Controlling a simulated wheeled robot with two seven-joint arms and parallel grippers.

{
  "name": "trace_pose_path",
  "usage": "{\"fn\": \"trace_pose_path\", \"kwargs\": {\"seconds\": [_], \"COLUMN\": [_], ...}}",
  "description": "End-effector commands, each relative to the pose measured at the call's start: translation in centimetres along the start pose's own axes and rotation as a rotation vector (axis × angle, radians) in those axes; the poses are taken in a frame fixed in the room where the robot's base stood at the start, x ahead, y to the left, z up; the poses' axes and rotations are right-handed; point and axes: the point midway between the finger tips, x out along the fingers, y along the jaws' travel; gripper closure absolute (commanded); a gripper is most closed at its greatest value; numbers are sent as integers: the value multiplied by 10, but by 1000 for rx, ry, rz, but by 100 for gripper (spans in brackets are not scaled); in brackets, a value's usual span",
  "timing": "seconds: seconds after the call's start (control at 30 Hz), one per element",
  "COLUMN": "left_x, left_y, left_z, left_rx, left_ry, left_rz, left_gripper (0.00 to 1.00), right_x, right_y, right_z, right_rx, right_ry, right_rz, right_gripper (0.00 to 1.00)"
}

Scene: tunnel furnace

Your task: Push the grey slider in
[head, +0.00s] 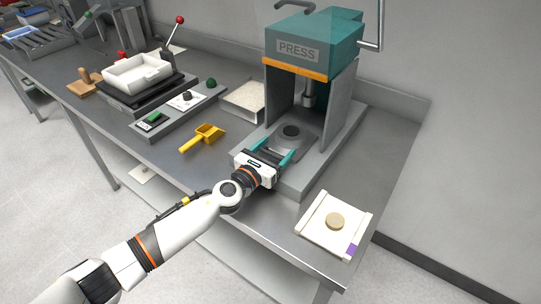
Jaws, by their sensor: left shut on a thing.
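The grey slider (294,143) lies low in the base of the teal press (309,47), with a dark round spot on its top. My left gripper (268,152) is at the front of the press, its teal fingers at the slider's near end. It is shut on the slider; the fingers and gripper body partly hide that near end. My right gripper is not in view.
A cream board (318,240) with a tan disc (335,221) lies at the front right. A yellow scoop (203,137) lies left of the press. A shallow box of pale material (244,101) and a white tray (136,72) stand farther back.

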Motion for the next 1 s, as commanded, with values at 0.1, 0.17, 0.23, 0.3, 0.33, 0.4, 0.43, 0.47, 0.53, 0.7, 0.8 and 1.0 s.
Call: {"fn": "trace_pose_path", "kwargs": {"seconds": [0.1, 0.17, 0.23, 0.3, 0.33, 0.4, 0.43, 0.47, 0.53, 0.7, 0.8, 1.0], "left_x": [0, 0, 0, 0, 0, 0, 0, 0, -1, -15, -34, -77], "left_y": [2, 2, 2, 2, 2, 1, 1, 1, 0, 0, 0, 1], "left_z": [2, 3, 3, 3, 3, 3, 3, 3, 3, 3, 2, 4], "left_rx": [0, 0, -1, -1, -1, -1, -1, -1, 0, 1, 0, 0], "left_ry": [-5, -5, -5, -5, -5, -5, -5, -5, -5, -7, -8, -8], "left_rz": [3, 3, 3, 3, 3, 2, 2, 1, 1, 0, 1, 2], "left_gripper": [68, 68, 20, 18, 18, 18, 18, 18, 18, 18, 18, 18], "right_x": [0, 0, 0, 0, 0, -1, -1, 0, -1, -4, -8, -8], "right_y": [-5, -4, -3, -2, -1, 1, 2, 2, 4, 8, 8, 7], "right_z": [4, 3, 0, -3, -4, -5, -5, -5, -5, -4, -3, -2], "right_rx": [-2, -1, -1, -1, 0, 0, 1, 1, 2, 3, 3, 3], "right_ry": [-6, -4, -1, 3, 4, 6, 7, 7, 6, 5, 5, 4], "right_rz": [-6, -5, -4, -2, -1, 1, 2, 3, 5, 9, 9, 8], "right_gripper": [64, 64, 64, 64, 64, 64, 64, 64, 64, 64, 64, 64]}}
